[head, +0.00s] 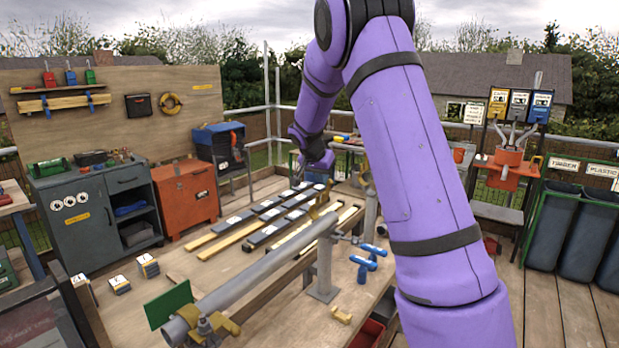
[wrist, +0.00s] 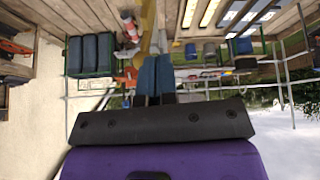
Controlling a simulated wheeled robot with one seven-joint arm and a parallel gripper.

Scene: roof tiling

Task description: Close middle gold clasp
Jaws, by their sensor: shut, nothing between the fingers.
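A long grey pipe (head: 265,272) runs diagonally across the workbench on upright posts. A gold clasp (head: 322,208) sits around the middle of the pipe; whether it is open or shut is too small to tell. Another gold clasp (head: 222,325) is at the pipe's near end, and a gold piece (head: 364,168) shows at its far end. In the wrist view my gripper's blue fingers (wrist: 155,75) are together and empty. A gold-yellow part (wrist: 149,28) shows just beyond their tips.
Dark slats with white labels (head: 268,232) and wood strips lie behind the pipe. Blue clamps (head: 364,263) lie to its right. A green plate (head: 169,304) stands at the near end. Small boxes (head: 148,266) sit at the left of the bench. The front bench area is mostly clear.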

